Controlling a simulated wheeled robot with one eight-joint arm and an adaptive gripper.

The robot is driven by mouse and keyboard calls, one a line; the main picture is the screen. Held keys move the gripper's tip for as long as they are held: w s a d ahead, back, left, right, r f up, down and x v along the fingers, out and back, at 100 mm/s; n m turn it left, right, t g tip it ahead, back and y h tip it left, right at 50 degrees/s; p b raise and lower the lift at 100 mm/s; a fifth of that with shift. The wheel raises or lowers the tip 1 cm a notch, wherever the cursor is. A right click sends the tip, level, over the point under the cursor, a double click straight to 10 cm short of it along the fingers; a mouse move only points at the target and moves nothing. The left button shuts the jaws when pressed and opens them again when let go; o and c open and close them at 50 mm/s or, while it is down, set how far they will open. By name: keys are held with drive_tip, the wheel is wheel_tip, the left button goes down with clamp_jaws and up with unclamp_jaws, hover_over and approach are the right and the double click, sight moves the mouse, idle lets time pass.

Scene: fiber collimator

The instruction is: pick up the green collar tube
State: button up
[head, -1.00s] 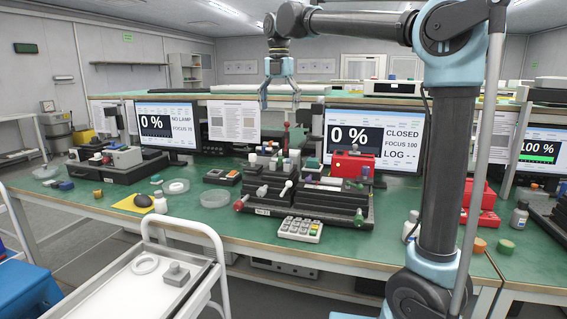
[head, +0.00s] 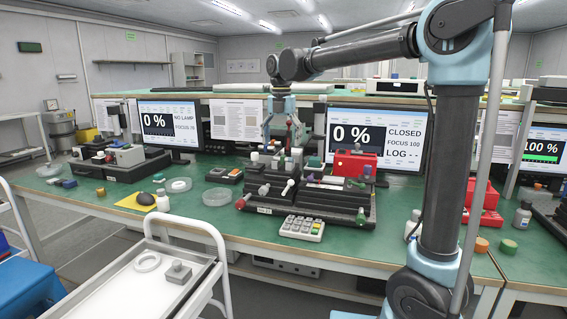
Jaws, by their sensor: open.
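My gripper (head: 283,143) is open and empty, pointing down above the back of the black stepped fixture (head: 318,210) in the head view. A small dark-tipped red upright part (head: 289,133) shows between its fingers, and I cannot tell how far behind them it stands. No tube with a green collar can be picked out surely at this size. A small green piece (head: 361,183) lies at the fixture's right side, before a red box (head: 355,164). A dull green cap (head: 314,162) shows at the fixture's back. Either could be the collar; I cannot tell.
Clear round dishes (head: 216,197) and a white bottle (head: 163,201) are to the left. A white cart (head: 125,300) stands at the front.

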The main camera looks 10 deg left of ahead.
sight(283, 156)
drive_tip(key=shift+d+f, duration=0.2)
drive_tip(key=shift+f, duration=2.3)
drive_tip(key=c, duration=1.2)
